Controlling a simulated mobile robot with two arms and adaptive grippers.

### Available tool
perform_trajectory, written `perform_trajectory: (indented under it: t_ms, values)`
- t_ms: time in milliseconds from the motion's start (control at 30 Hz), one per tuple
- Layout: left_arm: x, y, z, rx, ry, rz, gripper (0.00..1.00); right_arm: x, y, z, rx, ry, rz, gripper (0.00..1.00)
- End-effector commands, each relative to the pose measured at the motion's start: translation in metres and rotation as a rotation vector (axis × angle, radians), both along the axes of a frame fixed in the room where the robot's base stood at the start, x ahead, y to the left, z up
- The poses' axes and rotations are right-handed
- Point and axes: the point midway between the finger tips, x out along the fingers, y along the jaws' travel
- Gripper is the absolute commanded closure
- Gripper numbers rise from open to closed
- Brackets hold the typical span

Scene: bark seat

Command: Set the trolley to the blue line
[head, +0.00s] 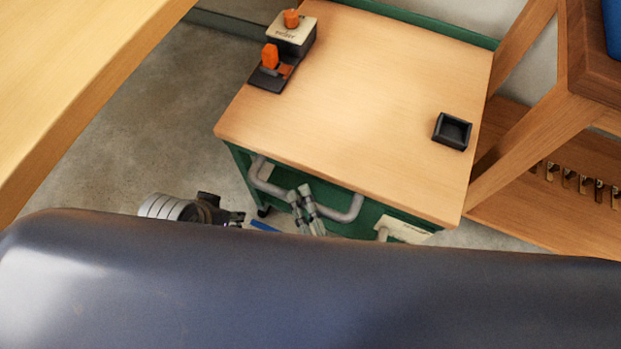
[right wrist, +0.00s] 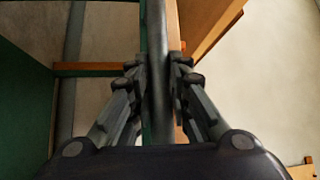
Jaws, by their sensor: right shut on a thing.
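The trolley has a green body, a pale wooden top (head: 370,95) and a grey bar handle (head: 266,183) on its near side. My right gripper (head: 306,205) is shut on that handle near its middle. In the right wrist view the handle (right wrist: 156,45) runs between the two fingers. A short piece of the blue line (head: 265,226) shows on the floor by the trolley's near left corner; the rest is hidden. My left gripper (head: 236,217) is partly visible left of the handle, apart from it, and its jaws are not clear.
On the trolley top are a black device with an orange lever (head: 270,60), a box with an orange knob (head: 291,30) and a small black tray (head: 452,131). A wooden frame (head: 530,120) stands close on the right. Bare floor (head: 160,130) lies left of the trolley.

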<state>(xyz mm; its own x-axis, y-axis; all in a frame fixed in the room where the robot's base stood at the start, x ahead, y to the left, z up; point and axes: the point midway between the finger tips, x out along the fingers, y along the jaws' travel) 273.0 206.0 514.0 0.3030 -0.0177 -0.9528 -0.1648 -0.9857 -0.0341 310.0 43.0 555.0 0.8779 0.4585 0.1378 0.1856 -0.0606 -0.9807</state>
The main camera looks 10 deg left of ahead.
Motion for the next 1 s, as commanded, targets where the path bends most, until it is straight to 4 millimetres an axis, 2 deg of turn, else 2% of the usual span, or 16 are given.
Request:
perform_trajectory:
  t_ms: [233, 667, 700, 767, 1000]
  values:
    - [0.001, 0.000, 0.004, 0.000, -0.002, 0.000, 0.60, -0.018, 0.006, -0.002, -0.003, 0.005, 0.001, 1.00]
    - [0.001, 0.000, 0.004, 0.000, -0.003, 0.000, 0.60, -0.020, 0.006, -0.002, -0.003, 0.003, 0.000, 1.00]
    - [0.001, 0.000, 0.004, 0.000, -0.003, 0.000, 0.60, -0.020, 0.006, -0.002, -0.003, 0.003, 0.000, 0.76]
    - [0.001, 0.000, 0.004, -0.001, -0.004, 0.000, 0.60, -0.020, 0.006, -0.002, -0.003, 0.003, 0.000, 0.62]
    - [0.001, 0.000, 0.004, -0.001, -0.004, 0.000, 0.60, -0.020, 0.006, -0.001, 0.000, 0.001, 0.000, 0.62]
